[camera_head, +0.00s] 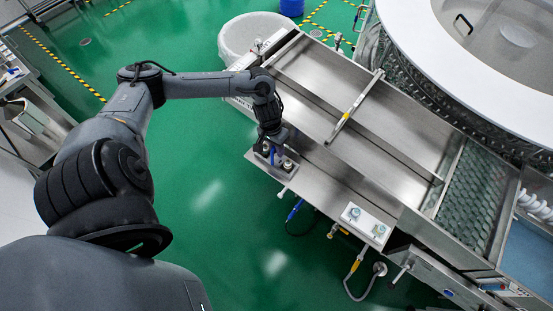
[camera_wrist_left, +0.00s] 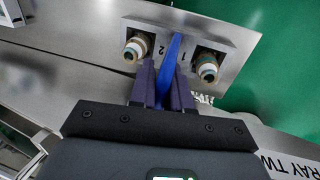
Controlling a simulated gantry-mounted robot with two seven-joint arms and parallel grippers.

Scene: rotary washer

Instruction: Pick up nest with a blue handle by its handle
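The blue handle (camera_wrist_left: 172,52) stands up from a grey metal plate (camera_wrist_left: 222,38) marked 1 and 2, which I take as the nest. Two round fittings with pale collars stand on the plate, one on each side of the handle. My left gripper (camera_wrist_left: 164,78) has its dark fingers on both sides of the handle, which fills the narrow gap between them. In the head view my left gripper (camera_head: 272,148) is low over the near-left corner of the steel machine, and its wrist partly covers the blue handle (camera_head: 273,158). My right gripper is not in view.
The steel machine (camera_head: 330,185) stretches to the right, with a raised bar across its top. A white bin (camera_head: 229,40) stands behind.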

